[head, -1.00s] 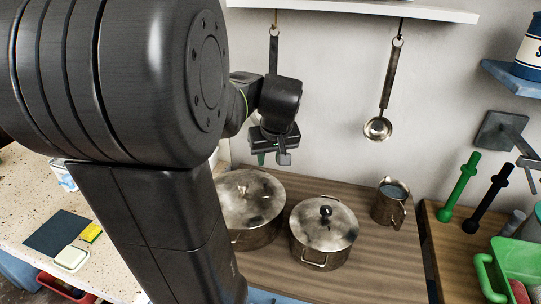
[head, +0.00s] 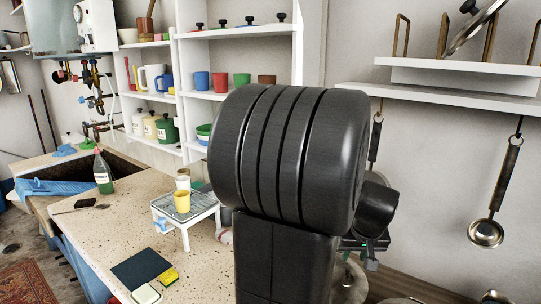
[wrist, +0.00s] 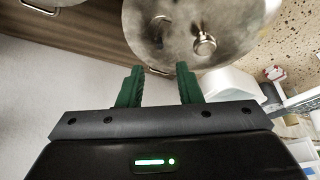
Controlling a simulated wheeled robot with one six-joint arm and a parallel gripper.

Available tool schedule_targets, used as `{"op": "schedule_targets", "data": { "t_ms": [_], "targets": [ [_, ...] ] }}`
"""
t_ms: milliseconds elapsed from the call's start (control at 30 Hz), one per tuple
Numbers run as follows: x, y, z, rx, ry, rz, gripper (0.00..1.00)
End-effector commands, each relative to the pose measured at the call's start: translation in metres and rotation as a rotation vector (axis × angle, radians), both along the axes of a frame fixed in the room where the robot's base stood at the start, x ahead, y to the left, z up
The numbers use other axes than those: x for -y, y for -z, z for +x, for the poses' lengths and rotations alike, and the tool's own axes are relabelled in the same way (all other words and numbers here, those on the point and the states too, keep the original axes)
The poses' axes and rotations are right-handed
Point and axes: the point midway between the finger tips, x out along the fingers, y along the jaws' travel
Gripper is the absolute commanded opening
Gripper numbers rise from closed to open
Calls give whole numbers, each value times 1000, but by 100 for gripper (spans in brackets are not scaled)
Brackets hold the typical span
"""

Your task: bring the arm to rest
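My arm is bent up in the middle of the head view, its large black joint hiding much of the counter and wall behind. My gripper (head: 368,258) shows only in part behind that joint, near the wall. In the wrist view, my gripper's (wrist: 160,76) two green fingers stand apart with nothing between them. A metal pot lid (wrist: 240,22) with a round knob lies beyond the fingertips in that view. Whether the fingers are clear of the lid by much cannot be told.
A ladle (head: 487,231) hangs under the white shelf (head: 450,96) at right. Shelves with mugs stand behind.

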Motion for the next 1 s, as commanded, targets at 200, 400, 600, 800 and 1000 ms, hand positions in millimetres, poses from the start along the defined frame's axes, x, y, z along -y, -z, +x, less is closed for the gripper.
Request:
{"op": "schedule_targets", "data": {
  "t_ms": [200, 400, 600, 800, 1000],
  "targets": [
    [0, 36, 14, -4, -1, 2, 32],
    [2, 61, 25, -3, -1, 2, 32],
    [2, 76, 31, 0, 0, 0, 32],
    [2, 78, 32, 0, 5, 0, 32],
    [2, 78, 32, 0, 5, 0, 32]
  ]
}}
